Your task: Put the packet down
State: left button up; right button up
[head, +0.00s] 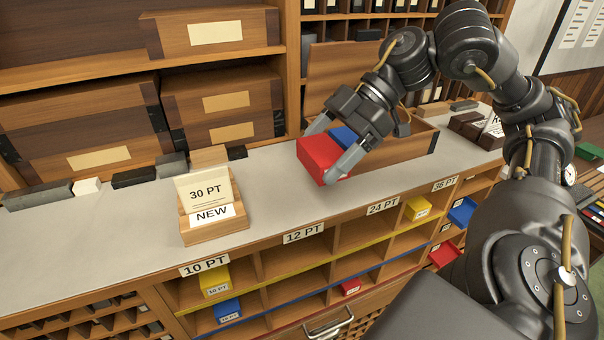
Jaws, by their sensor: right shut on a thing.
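A red packet (321,157) is in the jaws of my right gripper (334,150) in the head view. The fingers are shut on it, one at its back left and one at its front right. The packet is over the grey counter (285,178), in front of an open wooden box. I cannot tell whether its underside touches the counter. A blue thing (344,136) shows just behind the packet, partly hidden by the gripper. My left gripper is not in view.
A wooden card holder (216,228) with "30 PT" and "NEW" cards stands left of the packet. Labelled cubbies below hold yellow (215,280), blue (227,311) and red (350,287) packets. Dark blocks lie along the counter's back. The counter between holder and packet is clear.

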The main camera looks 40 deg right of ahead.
jog(key=w+f, duration=0.1)
jog(key=f, duration=0.1)
jog(key=w+a+f, duration=0.1)
jog(key=w+f, duration=0.1)
jog(key=shift+w+a+f+p, duration=0.15)
jog(key=shift+a+f+p, duration=0.1)
jog(key=shift+p, duration=0.15)
jog(key=shift+d+f, duration=0.15)
jog(key=shift+f, duration=1.4)
jog(key=shift+f, duration=0.15)
jog(key=o, duration=1.4)
jog(key=shift+r, duration=0.25)
jog(key=b+v, duration=0.1)
jog(key=v, duration=1.1)
jog(key=shift+f, duration=0.15)
